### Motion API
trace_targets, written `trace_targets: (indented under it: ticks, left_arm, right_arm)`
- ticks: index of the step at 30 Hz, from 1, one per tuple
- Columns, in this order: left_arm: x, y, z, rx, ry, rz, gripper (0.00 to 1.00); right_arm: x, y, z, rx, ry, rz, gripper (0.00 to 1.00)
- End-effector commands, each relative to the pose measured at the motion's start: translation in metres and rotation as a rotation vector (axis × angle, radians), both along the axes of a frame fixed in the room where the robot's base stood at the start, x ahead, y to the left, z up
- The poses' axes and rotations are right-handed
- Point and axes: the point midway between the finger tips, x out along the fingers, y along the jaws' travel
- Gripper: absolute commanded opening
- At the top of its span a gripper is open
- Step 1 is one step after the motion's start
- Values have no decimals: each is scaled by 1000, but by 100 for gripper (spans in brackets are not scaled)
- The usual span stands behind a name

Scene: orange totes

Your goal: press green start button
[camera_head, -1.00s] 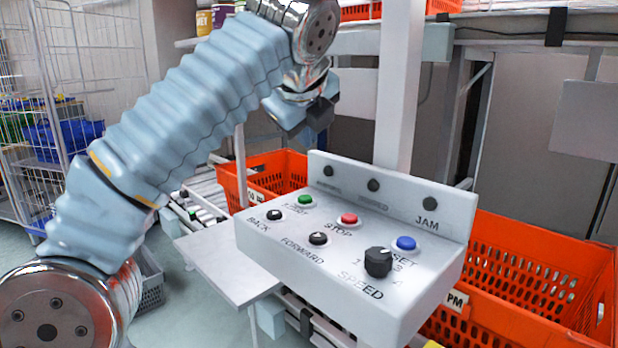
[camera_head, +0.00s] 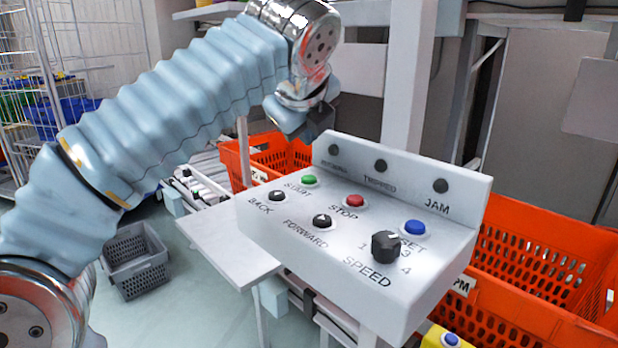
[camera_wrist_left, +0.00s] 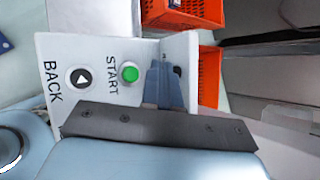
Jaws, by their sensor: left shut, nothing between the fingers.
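The green start button (camera_head: 309,180) sits at the back left of a white control box (camera_head: 400,272), above the START label. The box also bears a red stop button (camera_head: 355,201), black back and forward buttons, a blue button and a black speed knob. In the left wrist view the green button (camera_wrist_left: 130,73) lies just left of the fingers. My left gripper (camera_wrist_left: 166,84) is shut and empty, beside the button and apart from it. In the head view my left gripper (camera_head: 312,128) is near the box's upper left corner, partly hidden by its arm. My right gripper is not in view.
The box's raised back panel (camera_head: 380,166) with dark indicators stands close to the gripper. Orange totes (camera_head: 540,262) stand behind and right of the box. A white side plate (camera_head: 228,246) is at its left, and a grey crate (camera_head: 135,262) is on the floor.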

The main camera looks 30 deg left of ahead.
Motion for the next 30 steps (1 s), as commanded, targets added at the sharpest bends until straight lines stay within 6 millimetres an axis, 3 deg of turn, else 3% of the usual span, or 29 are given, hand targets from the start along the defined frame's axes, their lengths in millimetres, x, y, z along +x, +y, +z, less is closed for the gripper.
trace_targets:
  ticks: [4,9,30]
  left_arm:
    - [0,0,-26,0,-1,-1,0]
    - [0,0,-38,0,-1,-1,0]
    - [1,-1,-41,1,-1,-1,0]
  right_arm:
    - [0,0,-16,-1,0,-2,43]
    - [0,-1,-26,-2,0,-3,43]
    - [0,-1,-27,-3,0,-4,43]
